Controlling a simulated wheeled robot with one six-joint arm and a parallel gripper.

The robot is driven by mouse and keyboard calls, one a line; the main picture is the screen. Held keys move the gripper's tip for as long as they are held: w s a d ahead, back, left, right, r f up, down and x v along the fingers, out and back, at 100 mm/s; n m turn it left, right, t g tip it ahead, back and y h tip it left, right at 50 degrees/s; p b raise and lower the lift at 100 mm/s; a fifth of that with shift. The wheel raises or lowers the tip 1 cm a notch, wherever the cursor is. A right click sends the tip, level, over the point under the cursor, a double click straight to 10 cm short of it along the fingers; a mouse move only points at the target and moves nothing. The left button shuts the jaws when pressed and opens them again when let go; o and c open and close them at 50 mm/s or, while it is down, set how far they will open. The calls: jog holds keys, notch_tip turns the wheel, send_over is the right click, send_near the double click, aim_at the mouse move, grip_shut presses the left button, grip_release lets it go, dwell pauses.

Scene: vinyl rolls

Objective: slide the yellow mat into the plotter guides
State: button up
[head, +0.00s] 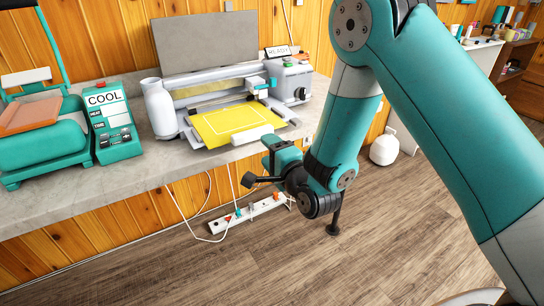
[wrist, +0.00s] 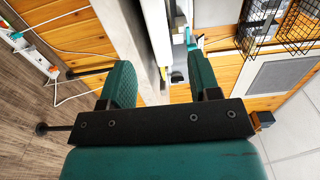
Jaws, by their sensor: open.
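The yellow mat (head: 228,122), with a pale outline printed on it, lies at the front of the white plotter (head: 184,99) in the head view. A white bar (head: 252,134) sits at its near edge. Whether the mat lies inside the guides is too small to tell. My gripper (head: 268,154) is just off the counter's front edge, close to the white bar and apart from the mat. In the wrist view my gripper (wrist: 161,82) is open, fingers wide apart. A pale slab passes between or behind them; I cannot tell if it is the bar or the counter.
A teal heat press (head: 45,140) and a control box reading COOL (head: 112,122) stand left on the grey counter (head: 120,185). A READY sign (head: 282,51) is behind the plotter. A power strip (head: 250,212) with cables lies on the floor below. The floor in front is clear.

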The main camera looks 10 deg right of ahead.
jog(key=shift+s+d, duration=0.1)
jog(key=shift+s, duration=0.3)
jog(key=shift+r, duration=0.1)
jog(key=s+a+r+n+g+y+p, duration=0.1)
jog(key=s+r+n+g+p, duration=0.2)
jog(key=s+r+n+g, duration=0.3)
jog(key=s+a+r+n+g+p, duration=0.25)
jog(key=s+r+n+g, duration=0.2)
jog(key=r, duration=0.35)
jog(key=s+d+r+n+g+p, duration=0.1)
jog(key=s+d+r+n+g, duration=0.1)
jog(key=s, duration=0.4)
jog(key=s+d+r+n+g+h+p, duration=0.1)
jog(key=s+d+r+n+g, duration=0.1)
jog(key=s+n, duration=0.3)
jog(key=s+d+r+n+g+h+p, duration=0.1)
jog(key=s+r+n, duration=0.3)
jog(key=s, duration=0.4)
jog(key=shift+s+d+g+p, duration=0.3)
jog(key=shift+d+g+p, duration=0.3)
jog(key=shift+g, duration=0.25)
jog(key=shift+a, duration=0.1)
